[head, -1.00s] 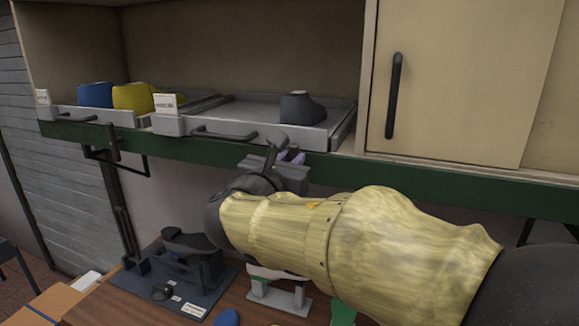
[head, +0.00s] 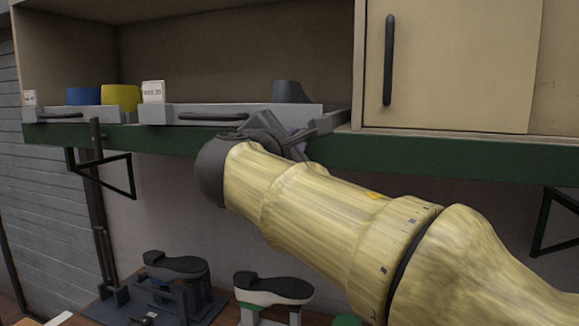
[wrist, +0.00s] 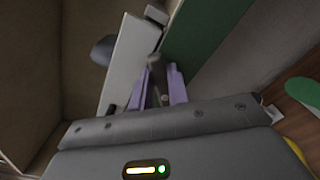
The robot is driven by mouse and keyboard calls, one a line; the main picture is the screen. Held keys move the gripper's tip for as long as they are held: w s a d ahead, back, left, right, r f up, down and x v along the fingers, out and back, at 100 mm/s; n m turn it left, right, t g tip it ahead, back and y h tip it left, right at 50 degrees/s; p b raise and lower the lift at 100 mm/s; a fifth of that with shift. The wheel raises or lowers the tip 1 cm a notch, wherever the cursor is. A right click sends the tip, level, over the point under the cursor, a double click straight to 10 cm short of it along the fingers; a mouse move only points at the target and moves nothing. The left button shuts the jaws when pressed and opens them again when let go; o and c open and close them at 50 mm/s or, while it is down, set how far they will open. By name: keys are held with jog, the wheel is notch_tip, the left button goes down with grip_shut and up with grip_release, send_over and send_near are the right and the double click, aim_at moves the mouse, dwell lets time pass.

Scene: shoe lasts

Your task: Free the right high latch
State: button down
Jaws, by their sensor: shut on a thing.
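The right high latch has a dark lever (wrist: 156,72) at the right end of the right tray's front, by the green shelf edge. In the wrist view the lever stands between the two purple fingers of my gripper (wrist: 160,88), which is shut on it. In the head view my gripper (head: 292,140) is at the shelf edge below the right tray (head: 240,114). My wrist and grey hand hide most of the latch there, so its exact position is hard to tell.
A dark shoe last (head: 290,92) sits in the right tray. The left tray (head: 70,115) holds blue (head: 83,96) and yellow (head: 121,97) lasts. A closed cabinet door (head: 455,65) is at the right. Stands with soles (head: 272,290) are on the bench below.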

jog(key=m+b, duration=0.2)
jog(key=b, duration=0.1)
jog(key=f+m+b, duration=0.1)
jog(key=m+b, duration=0.2)
jog(key=f+m+b, duration=0.1)
jog(key=m+b, duration=0.1)
jog(key=m, duration=0.1)
jog(key=shift+d+b, duration=0.3)
jog(key=shift+b, duration=0.1)
jog(key=c, duration=1.3)
grip_release()
jog(key=shift+s, duration=0.1)
jog(key=shift+c, duration=0.2)
jog(key=b+v, duration=0.2)
jog(key=v, duration=1.5)
jog(key=shift+s, duration=0.15)
